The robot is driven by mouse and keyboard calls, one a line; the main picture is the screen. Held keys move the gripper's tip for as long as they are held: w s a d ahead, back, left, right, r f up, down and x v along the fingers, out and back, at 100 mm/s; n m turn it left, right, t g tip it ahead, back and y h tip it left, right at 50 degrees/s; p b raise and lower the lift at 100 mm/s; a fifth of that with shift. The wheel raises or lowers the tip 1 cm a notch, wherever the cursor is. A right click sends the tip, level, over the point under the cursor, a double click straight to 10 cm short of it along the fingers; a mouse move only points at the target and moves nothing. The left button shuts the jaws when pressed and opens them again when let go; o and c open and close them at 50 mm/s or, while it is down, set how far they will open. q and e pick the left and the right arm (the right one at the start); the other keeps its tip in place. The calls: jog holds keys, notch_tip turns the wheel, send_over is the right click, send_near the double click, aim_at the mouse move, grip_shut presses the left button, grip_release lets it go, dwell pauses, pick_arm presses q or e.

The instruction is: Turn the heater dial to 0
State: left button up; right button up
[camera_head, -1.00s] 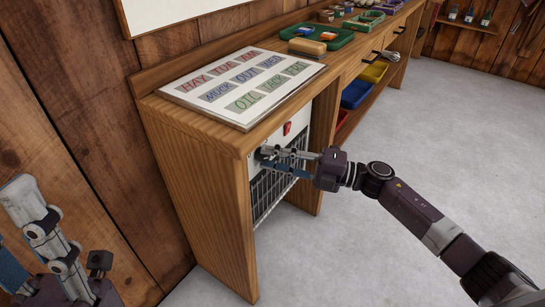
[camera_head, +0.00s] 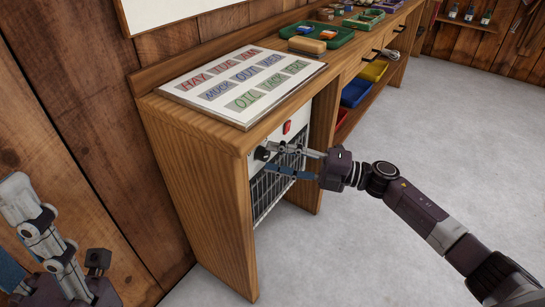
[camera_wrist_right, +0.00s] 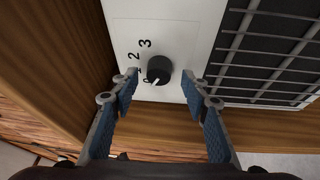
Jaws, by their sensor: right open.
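The heater (camera_head: 276,143) is set under the bench end, with a white face and a black grille. Its round black dial (camera_head: 262,153) also shows in the right wrist view (camera_wrist_right: 160,68), with numbers along its left side. The dial's white pointer mark points down and left, beside the lowest number, which looks like 0 and is partly hard to read. My right gripper (camera_head: 275,159) is open, its fingers on either side of the dial and a little short of it, with gaps showing. My left gripper (camera_head: 18,235) is at the lower left, away from the heater; its jaw opening is unclear.
A red switch (camera_head: 287,127) is above the grille. A word board (camera_head: 243,86) lies on the bench top. The bench's wooden side panel (camera_head: 205,200) stands left of the heater. Green trays (camera_head: 318,44) are farther along. The floor to the right is clear.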

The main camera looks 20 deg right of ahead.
jog(key=v, duration=1)
jog(key=shift+s+d, duration=0.2)
jog(key=shift+d, duration=0.15)
jog(key=shift+f, duration=0.15)
